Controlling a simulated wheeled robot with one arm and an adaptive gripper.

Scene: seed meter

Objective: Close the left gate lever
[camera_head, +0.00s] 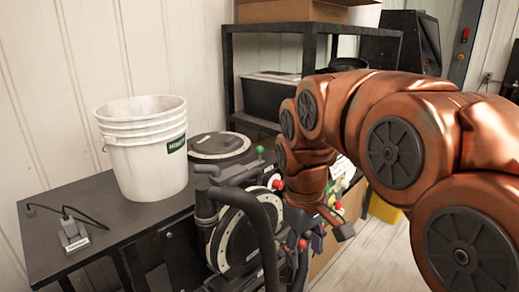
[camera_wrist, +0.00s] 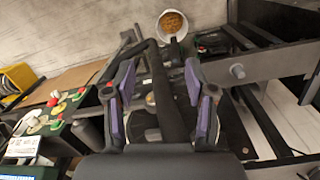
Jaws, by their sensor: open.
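The seed meter stand (camera_head: 232,240) is at the middle bottom of the head view, with a round pale-rimmed disc housing and thick black tubes. Several small levers with red or green knobs stick up around it; a red knob (camera_head: 278,184) and a green knob (camera_head: 260,149) show clearly. I cannot tell which one is the left gate lever. My gripper (camera_wrist: 160,98) is open, its purple-padded fingers apart. In the wrist view a thick black bar (camera_wrist: 165,90) passes between or beyond them; contact cannot be told. In the head view my arm partly hides the stand.
A white bucket (camera_head: 146,155) stands on the black table (camera_head: 65,240), beside a small device with a cable (camera_head: 72,232). Behind is a black shelf (camera_head: 310,50). In the wrist view a bucket of grain (camera_wrist: 172,24) and a control panel with coloured buttons (camera_wrist: 62,108) show.

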